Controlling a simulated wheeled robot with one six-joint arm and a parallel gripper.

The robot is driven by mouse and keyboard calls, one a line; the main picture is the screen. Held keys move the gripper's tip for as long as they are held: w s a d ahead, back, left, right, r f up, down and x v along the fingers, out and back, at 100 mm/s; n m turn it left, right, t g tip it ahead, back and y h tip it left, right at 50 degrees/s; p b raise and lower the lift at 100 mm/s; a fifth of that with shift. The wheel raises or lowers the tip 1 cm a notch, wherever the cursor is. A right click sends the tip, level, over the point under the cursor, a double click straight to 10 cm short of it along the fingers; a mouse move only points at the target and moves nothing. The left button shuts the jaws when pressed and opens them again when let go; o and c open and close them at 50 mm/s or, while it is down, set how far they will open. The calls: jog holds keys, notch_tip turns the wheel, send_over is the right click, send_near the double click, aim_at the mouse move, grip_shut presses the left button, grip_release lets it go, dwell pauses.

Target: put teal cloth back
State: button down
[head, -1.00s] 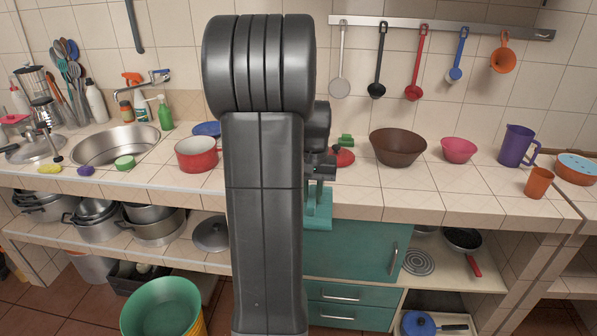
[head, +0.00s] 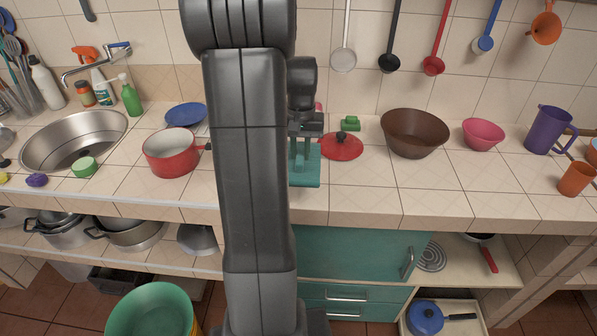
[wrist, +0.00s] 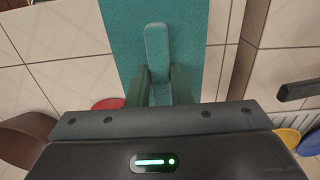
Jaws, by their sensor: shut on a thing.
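The teal cloth (head: 309,171) shows in the head view just right of my arm, over the tiled counter between the red pot and the red lid. My gripper (head: 301,150) points down at it and is shut on it. My arm hides the cloth's left part in the head view. I cannot tell whether the cloth touches the counter.
The red pot (head: 171,153) stands left of my arm. The red lid (head: 341,149), green block (head: 351,124) and brown bowl (head: 414,135) are to the right. Bare tiles (head: 365,185) lie in front of the lid and bowl. The counter's front edge (head: 390,218) is near.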

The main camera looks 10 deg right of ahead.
aim_at(300, 154)
notch_tip(300, 154, down, 7)
jog(key=shift+f, duration=0.2)
dwell(0.3)
jog(key=shift+f, duration=0.2)
jog(key=c, duration=1.3)
grip_release()
notch_tip(300, 154, up, 12)
jog(key=shift+r, duration=0.2)
jog(key=shift+s, duration=0.1)
